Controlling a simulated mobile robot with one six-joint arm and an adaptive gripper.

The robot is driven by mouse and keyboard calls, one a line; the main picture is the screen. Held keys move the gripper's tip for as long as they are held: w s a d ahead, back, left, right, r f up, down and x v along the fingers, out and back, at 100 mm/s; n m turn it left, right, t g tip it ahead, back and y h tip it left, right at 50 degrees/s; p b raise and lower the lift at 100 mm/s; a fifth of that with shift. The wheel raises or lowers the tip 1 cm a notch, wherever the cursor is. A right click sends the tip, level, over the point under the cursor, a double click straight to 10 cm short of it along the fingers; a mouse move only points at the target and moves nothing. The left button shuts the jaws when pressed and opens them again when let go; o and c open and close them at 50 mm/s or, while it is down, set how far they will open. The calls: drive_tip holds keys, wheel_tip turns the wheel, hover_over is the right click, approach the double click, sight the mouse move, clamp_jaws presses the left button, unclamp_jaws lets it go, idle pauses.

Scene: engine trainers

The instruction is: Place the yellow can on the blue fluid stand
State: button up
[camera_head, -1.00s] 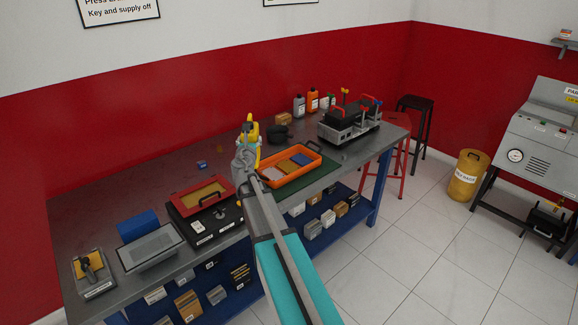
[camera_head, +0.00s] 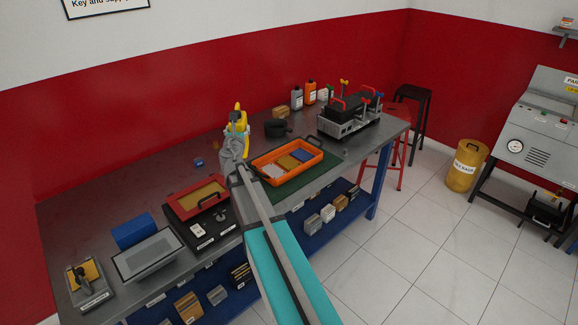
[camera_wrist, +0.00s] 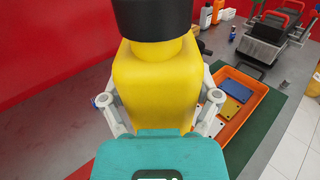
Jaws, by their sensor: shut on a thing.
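The yellow can (camera_head: 239,120) is upright in my gripper above the far middle part of the bench. In the wrist view the yellow can (camera_wrist: 157,85) fills the centre, with a dark cap at its top. My gripper (camera_wrist: 156,112) is shut on it, one finger on each side. In the head view my gripper (camera_head: 235,146) partly covers the can's lower part. A small blue object (camera_head: 198,162) lies on the bench left of the can, and a larger blue block (camera_head: 133,231) stands further left. I cannot tell which one is the fluid stand. The can's underside is hidden.
An orange tray (camera_head: 316,156) with coloured blocks lies right of my gripper. A red-framed case (camera_head: 180,205) and grey panel (camera_head: 146,254) are nearer left. Bottles (camera_head: 310,93) and a black engine unit (camera_head: 348,115) stand at the right. Bare grey bench (camera_head: 110,190) lies back left.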

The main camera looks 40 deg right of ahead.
drive_tip(key=shift+s+d, duration=0.1)
drive_tip(key=shift+d, duration=0.05)
drive_tip(key=s+d+f+m+g+h+b, duration=0.2)
drive_tip(key=s+d+m+g, duration=0.3)
drive_tip(key=s, duration=0.5)
drive_tip(key=s+d+f+m+g+h+b, duration=0.3)
drive_tip(key=s+d+m+g+h, duration=0.2)
drive_tip(key=s+g, duration=0.3)
drive_tip(key=s, duration=0.3)
drive_tip(key=shift+d+h, duration=0.3)
drive_tip(key=shift+w, duration=0.15)
drive_tip(key=w+d+f+b, duration=0.6)
drive_tip(key=w+f+b, duration=0.3)
drive_tip(key=w, duration=0.2)
drive_tip(key=shift+w+d, duration=0.15)
drive_tip(key=shift+d, duration=0.1)
